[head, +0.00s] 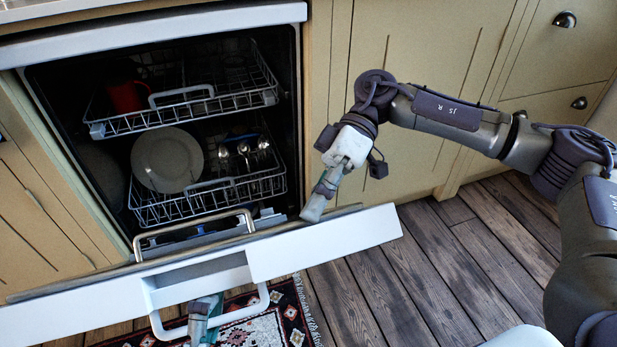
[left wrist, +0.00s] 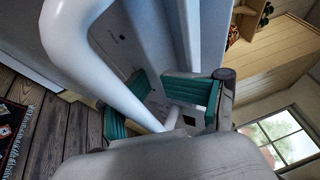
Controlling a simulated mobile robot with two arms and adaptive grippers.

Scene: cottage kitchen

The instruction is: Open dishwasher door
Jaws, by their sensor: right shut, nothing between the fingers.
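The dishwasher door (head: 330,245) is folded far down, leaving the dishwasher's inside open to view. Its white handle (head: 240,312) is on the outer face, and it fills much of the left wrist view as a thick white bar (left wrist: 100,75).
The upper rack (head: 185,108) holds a red mug (head: 127,95). The lower rack (head: 215,195) holds a grey plate (head: 167,160) and some utensils. A patterned rug (head: 285,315) lies below the door. Wooden floor (head: 440,265) is clear at right, before yellow cabinets (head: 415,45).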

